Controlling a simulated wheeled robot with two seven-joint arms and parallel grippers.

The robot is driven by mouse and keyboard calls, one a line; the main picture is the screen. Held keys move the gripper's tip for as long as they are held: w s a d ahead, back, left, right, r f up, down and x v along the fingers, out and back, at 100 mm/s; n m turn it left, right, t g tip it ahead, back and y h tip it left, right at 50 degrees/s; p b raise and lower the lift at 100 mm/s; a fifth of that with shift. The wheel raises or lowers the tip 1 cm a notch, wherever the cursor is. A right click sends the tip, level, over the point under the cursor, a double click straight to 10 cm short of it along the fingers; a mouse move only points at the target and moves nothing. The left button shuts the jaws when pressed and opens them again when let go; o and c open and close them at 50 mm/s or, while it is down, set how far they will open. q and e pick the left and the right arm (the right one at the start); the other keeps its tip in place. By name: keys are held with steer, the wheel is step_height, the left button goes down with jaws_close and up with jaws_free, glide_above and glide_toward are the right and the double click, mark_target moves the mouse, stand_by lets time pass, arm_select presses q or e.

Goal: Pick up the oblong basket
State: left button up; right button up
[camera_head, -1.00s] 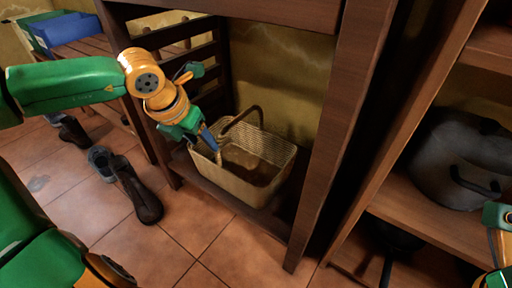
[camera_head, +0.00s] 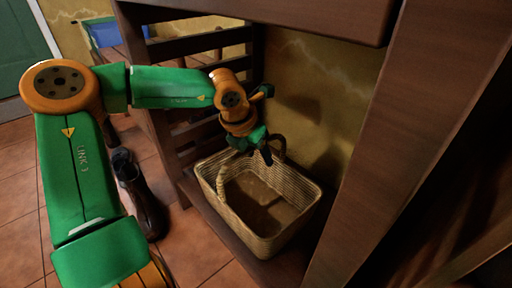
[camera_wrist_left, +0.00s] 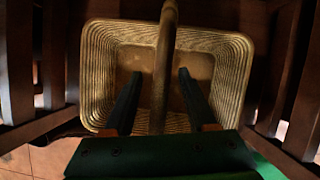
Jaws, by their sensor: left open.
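The oblong basket (camera_head: 246,222) is woven, tan and rectangular, with a hooped handle. It stands on the low wooden shelf of the dark stand, and its inside looks empty. My left gripper (camera_head: 262,152) is above the basket at the top of the handle, hiding the handle's middle part. In the left wrist view the basket (camera_wrist_left: 236,75) lies below my open left gripper (camera_wrist_left: 158,92). The handle (camera_wrist_left: 165,60) runs between its two fingers in that picture; I cannot tell whether they touch it. My right gripper is not in view.
The stand's right post (camera_head: 395,150) and top board (camera_head: 290,12) frame the basket closely. Wooden slats (camera_head: 195,95) close the left side, and a yellowish wall is behind. Dark boots (camera_head: 140,195) stand on the tiled floor at left, where some floor is free.

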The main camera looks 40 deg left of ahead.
arm_select(q)
steer(key=shift+w+f, duration=0.1)
steer(key=shift+f+b, duration=0.25)
steer(key=shift+b, duration=0.05)
stand_by(0.5)
jaws_close()
stand_by(1.5)
